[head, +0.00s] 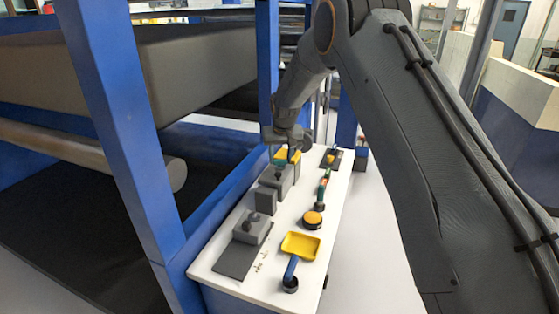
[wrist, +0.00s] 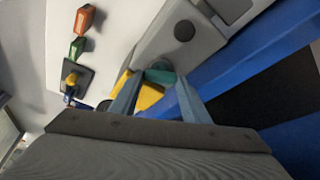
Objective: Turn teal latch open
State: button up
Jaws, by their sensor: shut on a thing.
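The teal latch (wrist: 160,76) shows in the wrist view between the fingertips of my gripper (wrist: 157,90), next to a yellow part (wrist: 150,97) and a grey box. My gripper is shut on the latch, with one finger on each side of it. In the head view, my gripper (head: 291,154) reaches down to the far left part of the white panel, and only a little of the teal and yellow shows there. The fingers partly hide the latch, and its exact turn angle cannot be told.
The white panel (head: 225,262) carries grey boxes (head: 254,228), a yellow button (head: 313,218), a yellow tray (head: 300,245) with a blue handle, and red and green parts. A blue post (head: 115,130) and a grey roller (head: 100,150) stand at left.

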jog(key=n+y+b, duration=0.1)
jog(key=n+b, duration=0.1)
jog(key=n, duration=0.1)
jog(key=shift+w+d+f, duration=0.1)
jog(key=shift+d, duration=0.05)
jog(key=n+g+y+b, duration=0.1)
jog(key=n+b, duration=0.2)
jog(key=b, duration=0.1)
jog(key=shift+w+d, duration=0.1)
jog(key=n+b, duration=0.2)
jog(key=n+g+y+b, duration=0.1)
jog(key=n+b, duration=0.1)
jog(key=shift+d+n+y+b, duration=0.1)
jog(key=shift+n+y+b, duration=0.2)
jog(key=shift+b, duration=0.05)
jog(key=o, duration=1)
jog(key=shift+o, duration=0.2)
jog(key=b+v, duration=0.1)
jog(key=v, duration=0.7)
jog(key=shift+w+b, duration=0.2)
jog(key=shift+b, duration=0.15)
